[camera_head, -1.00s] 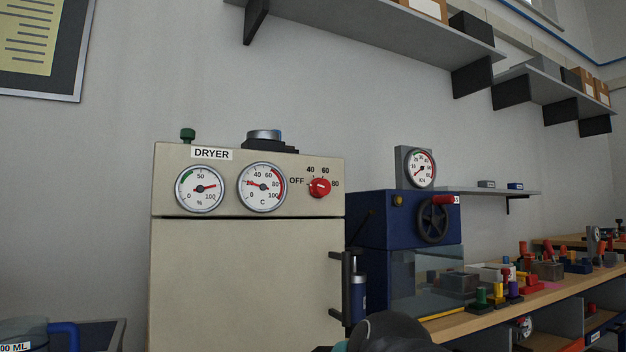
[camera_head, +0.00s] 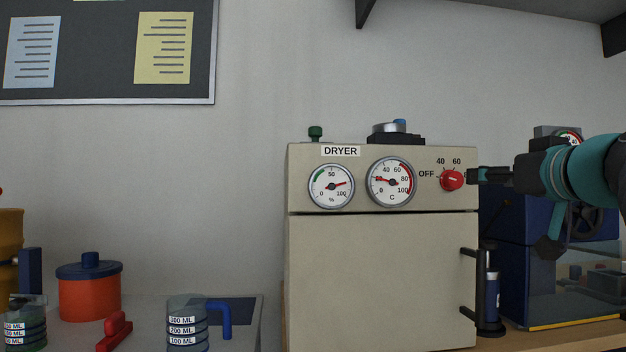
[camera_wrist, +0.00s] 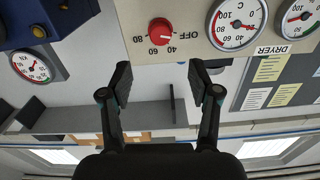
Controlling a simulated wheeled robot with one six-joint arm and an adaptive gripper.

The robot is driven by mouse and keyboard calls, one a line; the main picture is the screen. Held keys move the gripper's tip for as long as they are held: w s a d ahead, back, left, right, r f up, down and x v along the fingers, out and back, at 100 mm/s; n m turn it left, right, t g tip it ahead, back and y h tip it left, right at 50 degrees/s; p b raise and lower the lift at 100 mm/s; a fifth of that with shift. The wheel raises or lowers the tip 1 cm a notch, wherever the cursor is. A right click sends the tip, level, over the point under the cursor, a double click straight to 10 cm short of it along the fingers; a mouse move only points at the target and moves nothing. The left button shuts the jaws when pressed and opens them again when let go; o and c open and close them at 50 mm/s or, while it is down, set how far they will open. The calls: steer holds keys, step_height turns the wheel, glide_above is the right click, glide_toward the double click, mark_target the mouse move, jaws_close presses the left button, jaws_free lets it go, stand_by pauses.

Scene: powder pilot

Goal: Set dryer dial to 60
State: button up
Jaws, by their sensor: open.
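The beige dryer (camera_head: 382,280) stands against the wall in the head view. Its red dial (camera_head: 452,180) is at the upper right of the front panel, with OFF, 40 and 60 marked around it. The dial's pale mark seems to point left, toward OFF, but is small. My gripper (camera_head: 478,175) is just right of the dial in the head view and covers the 80 label. In the wrist view, which is upside down, my gripper (camera_wrist: 160,80) is open and empty. The dial (camera_wrist: 160,31) lies beyond the gap between the fingertips, with no visible contact.
The temperature gauge (camera_head: 391,182) and percent gauge (camera_head: 331,186) are left of the dial. A black door handle (camera_head: 466,295) juts out below it. A blue machine (camera_head: 508,265) stands to the right. An orange pot (camera_head: 90,290) sits at the lower left.

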mark_target(457, 181)
steer(key=w+p, duration=0.1)
steer(key=w, duration=0.6)
steer(key=w+p, duration=0.1)
steer(key=w, duration=0.3)
steer(key=shift+w+a+p, duration=0.15)
steer(key=shift+a+p, duration=0.1)
steer(key=shift+p, duration=0.05)
steer(key=c, duration=1.2)
